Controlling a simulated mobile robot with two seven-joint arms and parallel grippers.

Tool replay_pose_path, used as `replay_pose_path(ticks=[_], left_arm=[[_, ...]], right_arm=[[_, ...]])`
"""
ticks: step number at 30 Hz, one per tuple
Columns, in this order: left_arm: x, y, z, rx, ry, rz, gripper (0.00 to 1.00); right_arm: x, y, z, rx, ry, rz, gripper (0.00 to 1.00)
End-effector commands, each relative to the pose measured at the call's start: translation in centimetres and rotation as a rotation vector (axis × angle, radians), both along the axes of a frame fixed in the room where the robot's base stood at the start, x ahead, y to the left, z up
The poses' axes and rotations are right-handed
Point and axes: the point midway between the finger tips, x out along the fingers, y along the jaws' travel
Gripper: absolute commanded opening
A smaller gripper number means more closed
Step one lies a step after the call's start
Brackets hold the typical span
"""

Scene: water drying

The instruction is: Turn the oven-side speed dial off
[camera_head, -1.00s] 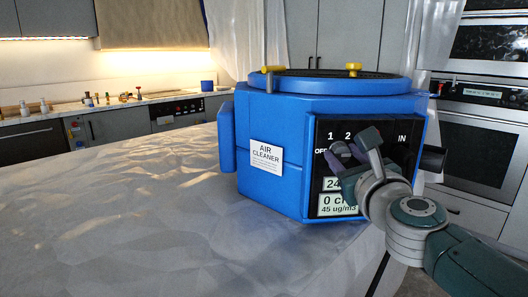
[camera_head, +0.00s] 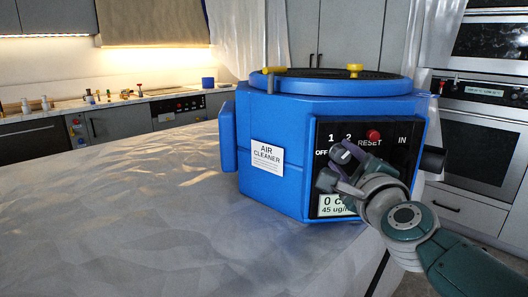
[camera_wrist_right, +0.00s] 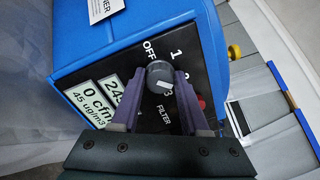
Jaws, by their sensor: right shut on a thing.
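The blue air cleaner (camera_head: 270,115) stands on the pale covered surface, with its black control panel (camera_head: 398,158) facing right. The panel has OFF, 1 and 2 labels. The dark grey round speed dial (camera_wrist_right: 159,74) shows in the right wrist view beside the OFF label, with a pale mark on its lower part. My right gripper (camera_head: 339,166) is shut on the dial, with one purple-grey finger on each side. In the head view the gripper hides most of the dial and part of the readouts. My left gripper is not in view.
A red reset button (camera_head: 373,135) sits on the panel close to my right gripper. Yellow-topped fittings (camera_head: 354,70) stand on the cleaner's lid. An oven (camera_head: 481,150) is at the right. The covered surface (camera_head: 130,215) is clear at left.

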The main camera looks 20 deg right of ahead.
Motion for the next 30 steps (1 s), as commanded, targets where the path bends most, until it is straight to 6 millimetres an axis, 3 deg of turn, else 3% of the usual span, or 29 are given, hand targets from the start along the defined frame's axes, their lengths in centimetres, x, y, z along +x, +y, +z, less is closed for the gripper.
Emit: replay_pose_path(ticks=[30], left_arm=[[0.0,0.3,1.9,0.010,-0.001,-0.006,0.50]], right_arm=[[0.0,0.0,-0.1,-0.921,0.290,-0.001,0.00]])
